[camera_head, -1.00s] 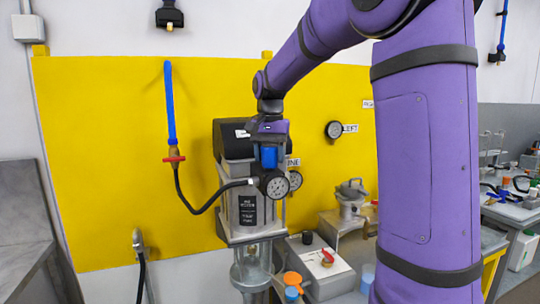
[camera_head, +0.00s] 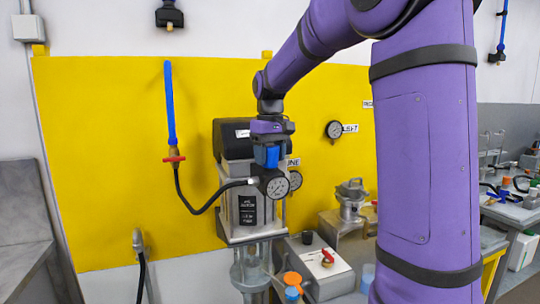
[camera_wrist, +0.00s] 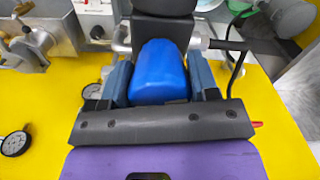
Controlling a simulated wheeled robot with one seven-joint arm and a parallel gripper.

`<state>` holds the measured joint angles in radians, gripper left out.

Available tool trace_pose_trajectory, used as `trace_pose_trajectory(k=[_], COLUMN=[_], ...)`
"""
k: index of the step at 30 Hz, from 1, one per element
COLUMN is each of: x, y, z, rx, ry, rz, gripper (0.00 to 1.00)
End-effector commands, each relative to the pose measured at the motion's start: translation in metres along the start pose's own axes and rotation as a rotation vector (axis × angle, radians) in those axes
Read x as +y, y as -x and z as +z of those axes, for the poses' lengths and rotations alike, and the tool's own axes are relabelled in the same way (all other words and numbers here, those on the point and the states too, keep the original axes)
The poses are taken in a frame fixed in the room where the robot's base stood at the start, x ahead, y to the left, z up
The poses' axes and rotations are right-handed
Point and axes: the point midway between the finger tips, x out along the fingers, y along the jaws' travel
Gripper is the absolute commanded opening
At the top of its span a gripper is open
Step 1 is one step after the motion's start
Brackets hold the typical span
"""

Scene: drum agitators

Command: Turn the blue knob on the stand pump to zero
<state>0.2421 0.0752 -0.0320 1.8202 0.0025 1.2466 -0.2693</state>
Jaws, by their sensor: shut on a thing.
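The stand pump (camera_head: 247,208) is a grey boxy unit with a black top, mounted against the yellow wall panel. Its blue knob (camera_wrist: 158,72) fills the middle of the wrist view, between the two fingers of my gripper (camera_wrist: 158,82). In the head view my gripper (camera_head: 268,155) is at the front of the pump, just above a round dial gauge (camera_head: 277,187). My gripper is shut on the blue knob. The fingers cover its sides, and any marking for zero cannot be made out.
A black hose (camera_head: 190,205) runs from the red-handled valve (camera_head: 174,158) to the pump. A second gauge (camera_head: 334,130) is on the wall to the right. A bench (camera_head: 325,272) with a red-handled fitting and a metal vessel (camera_head: 351,200) stand at lower right.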

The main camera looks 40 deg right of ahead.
Motion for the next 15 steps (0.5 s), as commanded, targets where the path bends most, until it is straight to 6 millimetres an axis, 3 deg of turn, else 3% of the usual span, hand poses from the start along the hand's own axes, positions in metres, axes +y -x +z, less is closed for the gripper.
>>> trace_pose_trajectory(k=[15], x=[-0.0001], y=[0.0008], z=[-0.0004], rx=[0.002], ry=[0.134], rz=[0.001], gripper=[0.31])
